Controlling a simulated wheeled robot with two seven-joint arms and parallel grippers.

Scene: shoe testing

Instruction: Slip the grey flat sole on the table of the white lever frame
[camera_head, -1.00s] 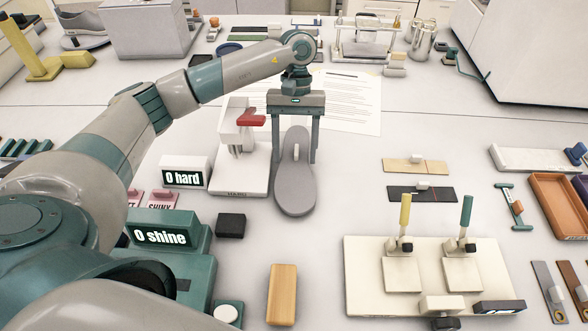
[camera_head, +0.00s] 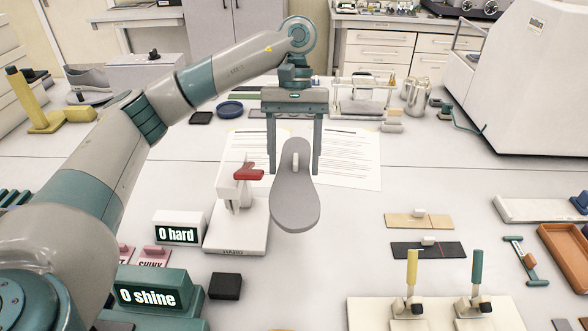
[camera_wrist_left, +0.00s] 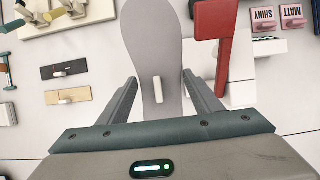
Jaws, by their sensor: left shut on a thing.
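The grey flat sole (camera_head: 295,207) hangs above the table, toe toward me, with a small pale peg (camera_head: 295,159) on its upper side. My left gripper (camera_head: 294,173) is shut on the sole, its two fingers on either side of it. The wrist view shows the sole (camera_wrist_left: 156,30) between the fingers too. The white lever frame (camera_head: 236,232) with its red lever (camera_head: 248,175) stands just left of the sole. The red lever is also beside the sole in the wrist view (camera_wrist_left: 213,30). My right gripper is not in view.
A "0 hard" display (camera_head: 178,232) stands left of the frame, and a "0 shine" box (camera_head: 150,298) nearer me. A black block (camera_head: 226,286) lies in front of the frame. Printed paper (camera_head: 350,160) lies behind the sole. Table right of the sole is clear up to flat strips (camera_head: 420,220).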

